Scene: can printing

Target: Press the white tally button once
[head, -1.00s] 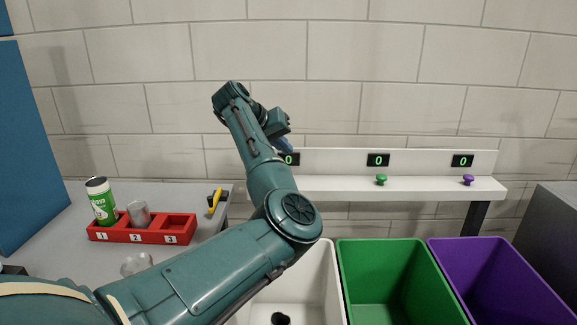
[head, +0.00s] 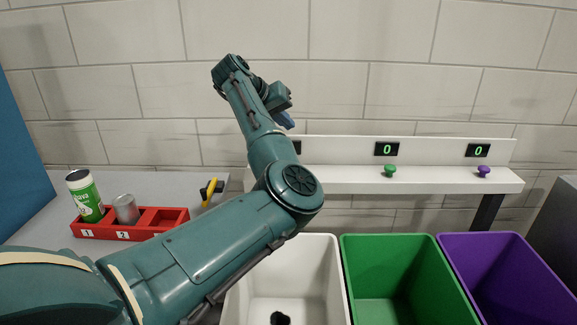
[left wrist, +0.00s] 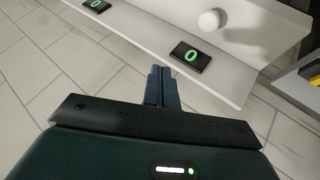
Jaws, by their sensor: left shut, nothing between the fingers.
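The white tally button (left wrist: 209,19) is a round knob on the white ledge, near the top of the left wrist view. A black display with a green 0 (left wrist: 192,57) is beside it on the back panel. In the head view my left arm hides the white button and most of its display. My left gripper (head: 286,120) is raised in front of the wall, above the ledge. Its shut, empty fingers also show in the left wrist view (left wrist: 162,78), apart from the button. My right gripper is not in view.
The ledge (head: 440,180) also carries a green button (head: 389,171) and a purple button (head: 484,171), each under a display reading 0. White (head: 332,270), green (head: 375,270) and purple (head: 475,270) bins stand below. A red rack (head: 160,220) holds two cans at left.

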